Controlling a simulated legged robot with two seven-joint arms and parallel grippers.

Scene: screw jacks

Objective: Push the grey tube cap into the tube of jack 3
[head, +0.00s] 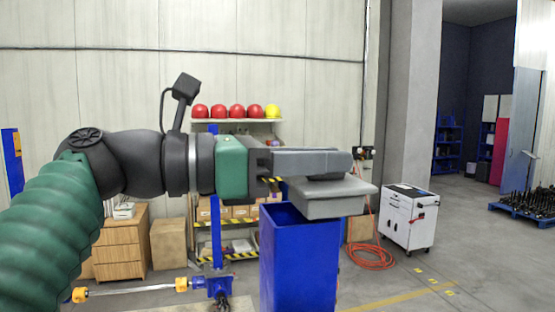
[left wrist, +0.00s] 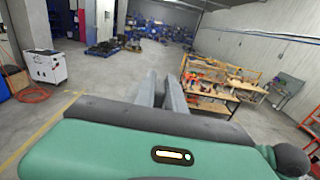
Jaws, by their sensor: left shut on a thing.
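The grey tube cap (head: 322,201) is a flat block with a wider, bevelled plate, roughly level in the head view. My left gripper (head: 345,160) reaches in from the left and is shut on the cap's upper part, which its fingers mostly hide. A blue square tube (head: 300,262) stands upright below, its open top partly showing. The cap overlaps the right part of the opening and sticks out past the right rim. I cannot tell whether it touches the rim. No number shows on the tube. The left wrist view shows the fingers (left wrist: 160,90), but no cap. My right gripper is not in view.
A shelf (head: 240,122) with red and yellow helmets stands behind, with a wooden drawer cabinet (head: 122,246) at left. A blue post (head: 215,240) with a horizontal bar stands left of the tube. A white cart (head: 409,220) and red hose (head: 368,257) are at right.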

